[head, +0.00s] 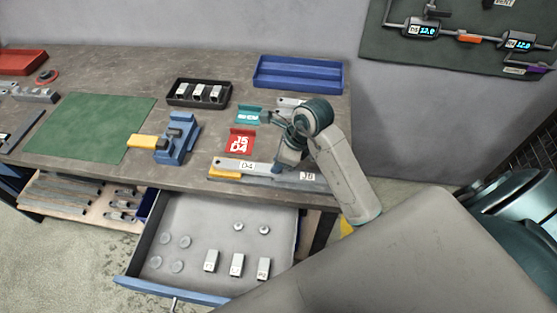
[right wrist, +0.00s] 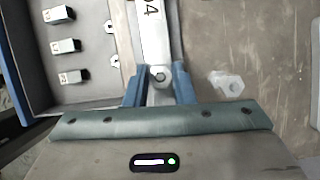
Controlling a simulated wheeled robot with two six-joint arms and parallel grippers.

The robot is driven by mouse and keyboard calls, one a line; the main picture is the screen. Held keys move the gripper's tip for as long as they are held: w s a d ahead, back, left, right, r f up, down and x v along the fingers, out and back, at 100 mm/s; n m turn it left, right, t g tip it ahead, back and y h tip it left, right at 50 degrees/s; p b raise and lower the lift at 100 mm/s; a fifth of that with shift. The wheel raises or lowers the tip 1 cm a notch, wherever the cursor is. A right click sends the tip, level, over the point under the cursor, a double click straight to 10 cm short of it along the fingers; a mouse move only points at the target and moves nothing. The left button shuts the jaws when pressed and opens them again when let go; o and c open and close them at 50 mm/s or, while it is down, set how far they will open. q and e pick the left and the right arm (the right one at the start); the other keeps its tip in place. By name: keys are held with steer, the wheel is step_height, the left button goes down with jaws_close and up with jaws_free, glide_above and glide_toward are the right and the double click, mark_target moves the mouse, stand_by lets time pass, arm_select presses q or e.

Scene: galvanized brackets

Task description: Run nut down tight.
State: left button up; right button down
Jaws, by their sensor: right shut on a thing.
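My right gripper (head: 282,168) reaches down to the front right edge of the bench. In the right wrist view its blue fingers (right wrist: 158,84) stand on either side of a small hex nut (right wrist: 160,74), shut on it. The nut sits at the near end of a pale metal strip (right wrist: 155,35) marked D-4. The strip also shows in the head view, with a D-4 label (head: 247,166). What lies under the nut is hidden. A pale hexagonal shape (right wrist: 227,83) lies on the bench to the right of the fingers. My left gripper is not in view.
An open drawer (head: 172,225) with several discs and blocks juts out below the bench front. A red block (head: 240,141), blue fixture (head: 178,140), black tray (head: 200,105) and blue tray (head: 298,88) stand nearby. The green mat (head: 92,128) is bare.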

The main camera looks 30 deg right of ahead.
steer(key=m+t+h, duration=0.1)
steer(key=m, duration=0.2)
steer(key=shift+a+r, duration=0.1)
steer(key=shift+f+m+b, duration=0.4)
steer(key=shift+m+b, duration=0.35)
steer(key=shift+m, duration=0.05)
steer(key=shift+r+m+h+b, duration=0.25)
steer(key=shift+m+h+b, duration=0.05)
steer(key=shift+r, duration=0.1)
steer(key=c, duration=1.4)
jaws_free()
steer(key=shift+d, duration=0.2)
